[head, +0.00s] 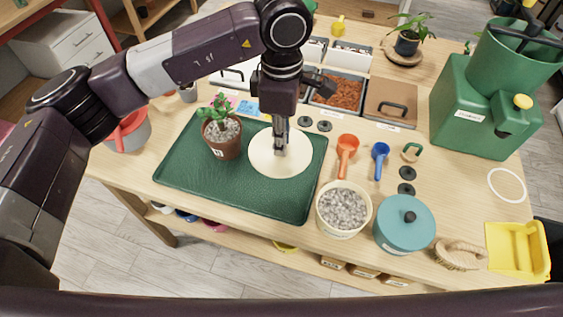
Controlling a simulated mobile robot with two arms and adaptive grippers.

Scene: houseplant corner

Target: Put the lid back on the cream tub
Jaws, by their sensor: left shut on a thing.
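The cream tub (322,220) stands open near the front edge of the table, full of grey gravel. The round cream lid (298,161) is over the right half of the green tray; I cannot tell whether it rests on the tray or hangs just above it. My left gripper (280,150) points down over the lid's middle and is shut on it, hiding the knob. The lid is to the left of and behind the tub, apart from it. My right gripper is not in view.
A potted plant (222,139) stands on the green tray (256,202) left of the lid. A teal lidded tub (404,229) stands close right of the cream tub. An orange scoop (346,150) and a blue scoop (380,155) lie behind them.

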